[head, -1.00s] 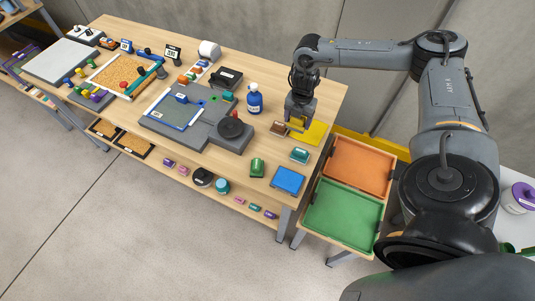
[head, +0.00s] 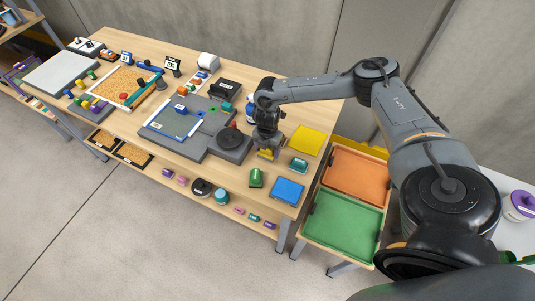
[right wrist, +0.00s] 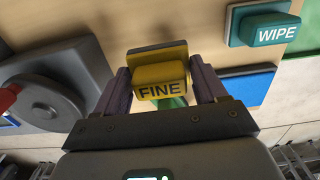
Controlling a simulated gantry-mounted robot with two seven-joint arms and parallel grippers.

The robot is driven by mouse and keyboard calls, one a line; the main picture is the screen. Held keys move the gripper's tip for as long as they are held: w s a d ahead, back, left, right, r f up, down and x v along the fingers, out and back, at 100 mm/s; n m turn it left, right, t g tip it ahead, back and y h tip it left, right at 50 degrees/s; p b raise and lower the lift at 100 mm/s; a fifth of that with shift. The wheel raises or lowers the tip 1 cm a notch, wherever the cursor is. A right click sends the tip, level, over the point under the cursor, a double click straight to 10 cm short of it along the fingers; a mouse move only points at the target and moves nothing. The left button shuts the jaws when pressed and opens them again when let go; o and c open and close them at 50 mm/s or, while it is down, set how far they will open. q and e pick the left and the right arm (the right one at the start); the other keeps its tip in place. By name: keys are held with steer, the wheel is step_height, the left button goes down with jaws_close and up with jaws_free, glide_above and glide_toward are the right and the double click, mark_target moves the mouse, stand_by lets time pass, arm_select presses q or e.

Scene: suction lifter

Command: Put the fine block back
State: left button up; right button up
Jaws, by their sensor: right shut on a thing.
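My right gripper (head: 266,151) is shut on the yellow fine block (right wrist: 160,76), lettered FINE. In the right wrist view a finger stands on each side of the block, and a dark edge shows just behind it. In the head view the yellow block shows just below my fingers, over the table between the grey round-topped fixture and the teal block. I cannot tell whether it touches what is under it. A flat yellow square (head: 307,140) lies bare on the table to the right of my gripper. My left gripper is not in view.
The teal WIPE block (right wrist: 270,28) sits right of my gripper; it also shows in the head view (head: 299,165). A green block (head: 256,178) and a blue square (head: 287,191) lie nearer. The grey fixture (head: 228,143) stands close left. Orange (head: 357,175) and green trays (head: 343,225) are at right.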

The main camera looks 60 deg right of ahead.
mark_target(268, 155)
step_height(268, 155, down, 4)
steer(key=shift+r, duration=0.2)
steer(key=shift+f, duration=0.1)
steer(key=shift+f, duration=0.15)
steer(key=o, duration=1)
steer(key=shift+r, duration=0.2)
